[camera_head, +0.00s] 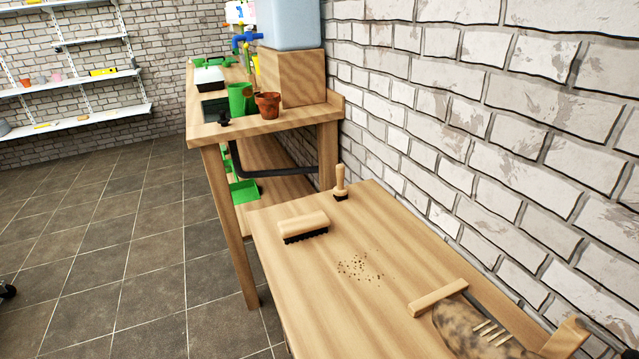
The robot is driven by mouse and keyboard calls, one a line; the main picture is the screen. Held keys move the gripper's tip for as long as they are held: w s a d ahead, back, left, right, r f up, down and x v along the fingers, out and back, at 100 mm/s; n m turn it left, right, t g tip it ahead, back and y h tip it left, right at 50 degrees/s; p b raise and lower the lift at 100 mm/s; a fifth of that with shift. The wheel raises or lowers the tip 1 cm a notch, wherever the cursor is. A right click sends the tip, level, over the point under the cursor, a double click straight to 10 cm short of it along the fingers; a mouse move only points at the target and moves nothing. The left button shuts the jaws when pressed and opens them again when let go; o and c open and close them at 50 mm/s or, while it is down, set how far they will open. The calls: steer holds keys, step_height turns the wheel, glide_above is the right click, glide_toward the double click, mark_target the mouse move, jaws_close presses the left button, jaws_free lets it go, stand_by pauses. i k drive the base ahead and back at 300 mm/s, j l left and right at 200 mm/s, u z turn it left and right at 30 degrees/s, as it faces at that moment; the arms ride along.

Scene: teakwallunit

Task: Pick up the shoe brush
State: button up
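A brush with a light wooden block back and dark bristles (303,225) lies bristles down on the low wooden table (330,290), near its left edge. A smaller brush with an upright wooden handle and dark bristles (340,184) stands at the table's far end, close to the wall. I cannot tell for certain which is the shoe brush; the larger one looks most like it. My gripper is not visible in the camera view.
Dark crumbs (360,269) are scattered mid-table. A wooden-ended holder (437,298) with a mottled item stands at the near right. A brick wall (480,130) runs along the right. A taller bench (250,128) with pots stands beyond. Floor (110,260) at left is mostly clear.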

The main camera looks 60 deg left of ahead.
mark_target(316, 224)
steer(key=u, duration=1.55)
steer(key=i+j, duration=0.15)
steer(key=j, duration=0.25)
steer(key=i+j+z, duration=0.1)
steer(key=j, duration=0.3)
steer(key=i, duration=0.1)
